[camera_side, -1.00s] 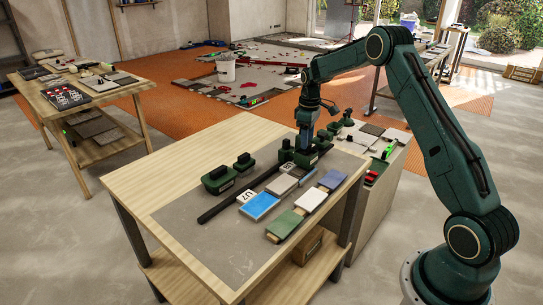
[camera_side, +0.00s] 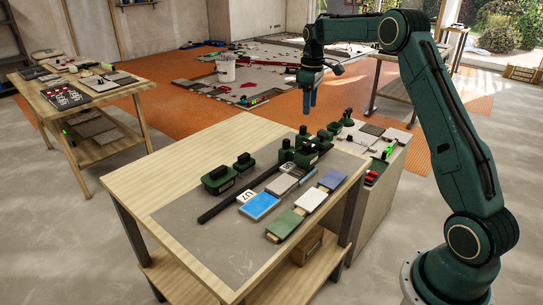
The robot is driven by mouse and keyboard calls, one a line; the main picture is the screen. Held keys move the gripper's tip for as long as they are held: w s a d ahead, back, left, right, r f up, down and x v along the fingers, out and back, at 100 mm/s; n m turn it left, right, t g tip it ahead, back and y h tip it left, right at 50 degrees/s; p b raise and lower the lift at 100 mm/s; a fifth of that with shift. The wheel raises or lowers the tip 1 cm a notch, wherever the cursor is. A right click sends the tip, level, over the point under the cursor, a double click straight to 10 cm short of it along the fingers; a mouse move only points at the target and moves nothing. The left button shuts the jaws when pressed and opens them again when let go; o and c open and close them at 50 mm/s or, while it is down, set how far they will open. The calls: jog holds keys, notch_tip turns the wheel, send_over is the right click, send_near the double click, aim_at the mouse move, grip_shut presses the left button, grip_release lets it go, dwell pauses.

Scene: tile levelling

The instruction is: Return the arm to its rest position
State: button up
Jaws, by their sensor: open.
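My gripper (camera_side: 309,104) hangs in the air above the far right end of the wooden workbench (camera_side: 160,175), pointing down. Blue (camera_side: 260,206), green (camera_side: 285,223) and other coloured tiles lie on the grey mat (camera_side: 215,240).
Two dark green handled tools (camera_side: 216,181) stand left of the bar. A side cabinet (camera_side: 368,205) right of the bench carries small tools and tiles. Another wooden table (camera_side: 125,90) stands at the left. The air around my gripper is clear.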

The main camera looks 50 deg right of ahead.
dwell(0.3)
jog(key=s+a+r+m+t, duration=0.1)
jog(key=s+a+r, duration=0.5)
jog(key=a, duration=0.2)
jog(key=s+a+r+t, duration=0.2)
jog(key=s+a+r, duration=0.4)
jog(key=a, duration=0.2)
jog(key=s+a+f+m+t, duration=0.1)
jog(key=s+a, duration=0.4)
jog(key=s, duration=0.5)
jog(key=s+a+f+m+t, duration=0.1)
jog(key=s+a+f, duration=0.2)
jog(key=s, duration=0.7)
jog(key=shift+s+a+f+t, duration=0.25)
jog(key=shift+s+a+t, duration=0.1)
jog(key=shift+a, duration=0.7)
